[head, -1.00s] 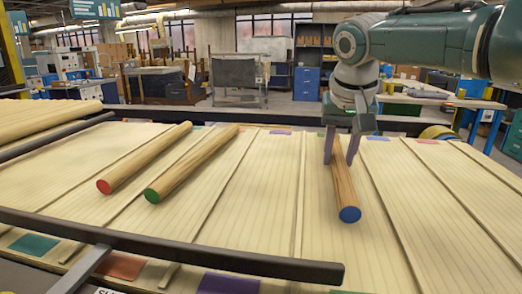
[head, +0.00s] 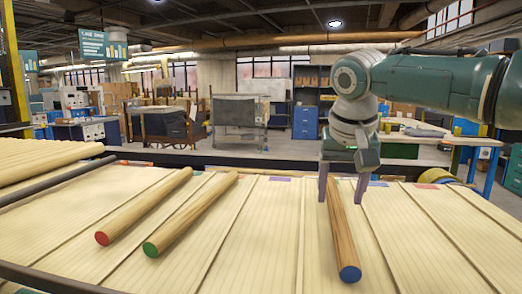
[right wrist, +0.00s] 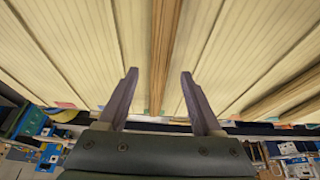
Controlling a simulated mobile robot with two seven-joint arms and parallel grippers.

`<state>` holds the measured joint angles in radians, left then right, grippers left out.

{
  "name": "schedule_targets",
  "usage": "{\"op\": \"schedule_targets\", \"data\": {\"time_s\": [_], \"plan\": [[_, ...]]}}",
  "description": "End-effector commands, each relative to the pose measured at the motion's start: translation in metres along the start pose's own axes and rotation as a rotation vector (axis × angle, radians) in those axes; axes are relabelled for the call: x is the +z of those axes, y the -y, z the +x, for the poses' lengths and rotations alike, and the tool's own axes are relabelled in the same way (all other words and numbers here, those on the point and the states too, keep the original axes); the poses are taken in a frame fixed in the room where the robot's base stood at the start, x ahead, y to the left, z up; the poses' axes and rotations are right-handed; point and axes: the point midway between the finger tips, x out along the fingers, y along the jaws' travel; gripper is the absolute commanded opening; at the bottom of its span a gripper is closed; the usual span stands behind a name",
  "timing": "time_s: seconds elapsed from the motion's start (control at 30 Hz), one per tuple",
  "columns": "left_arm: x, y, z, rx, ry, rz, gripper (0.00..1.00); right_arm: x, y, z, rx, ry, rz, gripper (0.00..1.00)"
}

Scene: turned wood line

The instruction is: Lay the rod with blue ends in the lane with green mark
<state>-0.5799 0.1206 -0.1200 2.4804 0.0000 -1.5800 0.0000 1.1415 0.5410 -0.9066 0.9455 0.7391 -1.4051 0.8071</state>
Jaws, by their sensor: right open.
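The rod with blue ends (head: 343,235) lies lengthwise on the slatted bed, its near blue end towards me. In the right wrist view the rod (right wrist: 164,55) runs between the fingers, with a small greenish mark (right wrist: 153,111) by its far end; in the head view the gripper hides that spot. My right gripper (head: 341,200) is open, with a finger on each side of the rod's far part and gaps on both sides. In the right wrist view the gripper (right wrist: 158,75) holds nothing. My left gripper is not in view.
A red-ended rod (head: 145,207) and a green-ended rod (head: 192,214) lie to the left. A purple mark (head: 280,178), a blue mark (head: 378,183) and a red mark (head: 427,186) sit at the far edge. Thin dividers separate the lanes. More rods (head: 40,160) lie far left.

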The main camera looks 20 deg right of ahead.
Motion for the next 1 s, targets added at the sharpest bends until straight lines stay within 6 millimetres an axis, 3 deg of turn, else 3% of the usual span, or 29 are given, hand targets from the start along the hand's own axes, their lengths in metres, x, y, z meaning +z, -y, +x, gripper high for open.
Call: {"op": "schedule_targets", "data": {"time_s": [0.2, 0.4, 1.0], "plan": [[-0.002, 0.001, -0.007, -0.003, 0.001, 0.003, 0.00, -0.002, 0.001, -0.050, -0.004, -0.004, -0.001, 0.67], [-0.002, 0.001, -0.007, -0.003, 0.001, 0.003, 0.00, -0.001, 0.001, -0.079, -0.002, -0.002, 0.000, 0.67], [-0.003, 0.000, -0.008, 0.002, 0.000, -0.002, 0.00, -0.001, 0.000, -0.089, 0.000, 0.000, 0.001, 0.67]]}}
